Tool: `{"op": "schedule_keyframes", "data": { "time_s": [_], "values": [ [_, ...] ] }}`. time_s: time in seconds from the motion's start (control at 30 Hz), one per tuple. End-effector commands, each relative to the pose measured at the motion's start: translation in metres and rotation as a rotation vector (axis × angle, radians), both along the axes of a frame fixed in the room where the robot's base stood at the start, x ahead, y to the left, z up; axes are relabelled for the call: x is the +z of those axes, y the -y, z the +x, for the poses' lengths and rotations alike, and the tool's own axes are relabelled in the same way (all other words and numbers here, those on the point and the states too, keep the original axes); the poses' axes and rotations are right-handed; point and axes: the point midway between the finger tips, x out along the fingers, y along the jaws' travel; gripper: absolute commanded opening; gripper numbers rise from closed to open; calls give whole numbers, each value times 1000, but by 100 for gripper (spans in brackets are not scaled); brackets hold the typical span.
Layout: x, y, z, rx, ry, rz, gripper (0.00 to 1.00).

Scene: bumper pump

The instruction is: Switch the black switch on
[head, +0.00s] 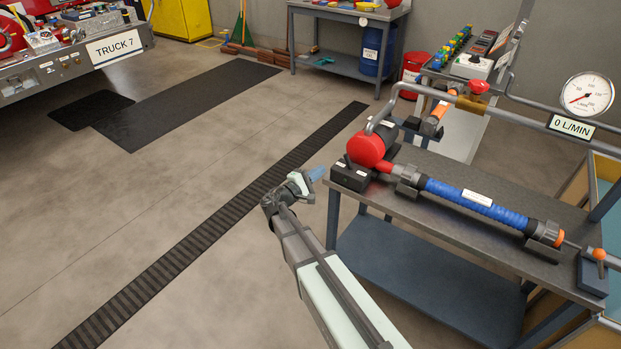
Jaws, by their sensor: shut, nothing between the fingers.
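A small black box (350,174) sits at the left corner of the grey workbench, beside a red round pump housing (365,147). A small dark stub stands on its top and looks like the black switch; its position is too small to tell. My gripper (317,173) is shut and empty, with its blue fingertips pointing right toward the black box. In the picture a small gap separates the fingertips from the box; I cannot tell the depth between them. My arm reaches up from the bottom of the view.
A blue hose (470,199) with grey and orange fittings lies along the workbench (440,222). An orange-knobbed lever (599,254) is at the right. A gauge (587,95) stands above a "0 L/MIN" label (571,126). A bent grey pipe arches over the bench. The floor left is open.

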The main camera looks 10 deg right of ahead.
Motion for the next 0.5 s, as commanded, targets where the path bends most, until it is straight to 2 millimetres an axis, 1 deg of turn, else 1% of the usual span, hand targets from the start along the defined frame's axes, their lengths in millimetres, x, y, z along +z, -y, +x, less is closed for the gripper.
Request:
{"op": "schedule_keyframes", "data": {
  "time_s": [0.03, 0.2, 0.3, 0.5],
  "values": [
    [0, 8, 7, -1, 0, 0, 0],
    [3, 31, 23, -2, 1, -1, 0],
    [10, 45, 17, -1, 0, 0, 0],
    [16, 61, 15, 0, 0, 0, 0]
  ]
}}
